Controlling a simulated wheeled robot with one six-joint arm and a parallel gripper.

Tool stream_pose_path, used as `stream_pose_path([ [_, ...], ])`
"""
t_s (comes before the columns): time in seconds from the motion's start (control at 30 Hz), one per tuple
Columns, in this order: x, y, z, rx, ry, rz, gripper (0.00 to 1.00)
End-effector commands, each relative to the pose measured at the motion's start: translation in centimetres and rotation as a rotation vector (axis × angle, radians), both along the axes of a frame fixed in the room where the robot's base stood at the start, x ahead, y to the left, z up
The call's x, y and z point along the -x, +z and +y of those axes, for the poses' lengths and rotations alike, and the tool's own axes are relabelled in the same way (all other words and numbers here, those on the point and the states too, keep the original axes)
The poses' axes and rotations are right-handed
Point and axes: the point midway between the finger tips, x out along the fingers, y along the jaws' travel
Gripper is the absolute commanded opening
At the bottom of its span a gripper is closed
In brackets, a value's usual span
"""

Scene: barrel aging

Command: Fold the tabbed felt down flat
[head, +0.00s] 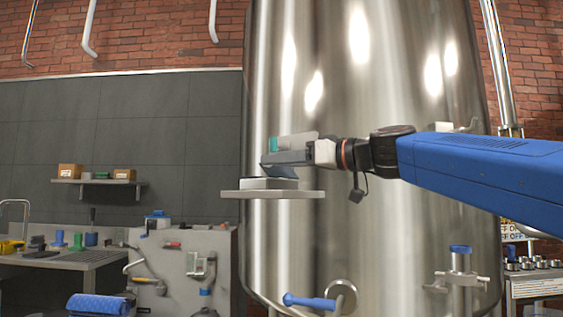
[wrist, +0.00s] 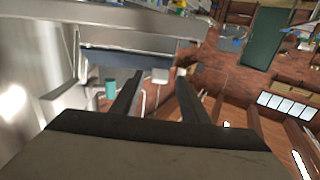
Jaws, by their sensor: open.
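A small pale shelf (head: 238,194) stands out in front of the steel tank, with a low grey block (head: 262,184) on it. A dark blue-grey flap (head: 286,171), which looks like the felt, shows tilted just above the block, partly hidden by my gripper (head: 267,160). In the wrist view the flap (wrist: 112,58) is a dark strip beyond my gripper (wrist: 159,73), whose two fingers are apart. A pale small piece (wrist: 160,76) shows between the fingertips; I cannot tell whether it is the tab or whether anything touches it.
A teal piece (head: 273,144) shows beside my gripper. The steel tank (head: 370,230) stands close behind the shelf and fills the middle. A blue-handled valve (head: 310,301) sticks out below. A bench with tools (head: 60,258) is at the left. The air left of the shelf is clear.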

Motion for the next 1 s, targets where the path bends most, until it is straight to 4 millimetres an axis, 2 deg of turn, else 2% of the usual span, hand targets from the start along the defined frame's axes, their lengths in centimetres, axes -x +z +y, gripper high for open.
stream_pose_path([
  [0.13, 0.00, -0.01, 0.00, 0.000, 0.000, 0.000, 0.41],
  [0.3, 0.00, -0.02, -0.01, 0.000, 0.000, 0.000, 0.00],
  [0.67, -0.10, 0.02, 0.10, 0.025, 0.001, 0.018, 0.00],
  [1.0, -0.56, 0.45, 0.69, 0.160, 0.001, 0.117, 0.00],
])
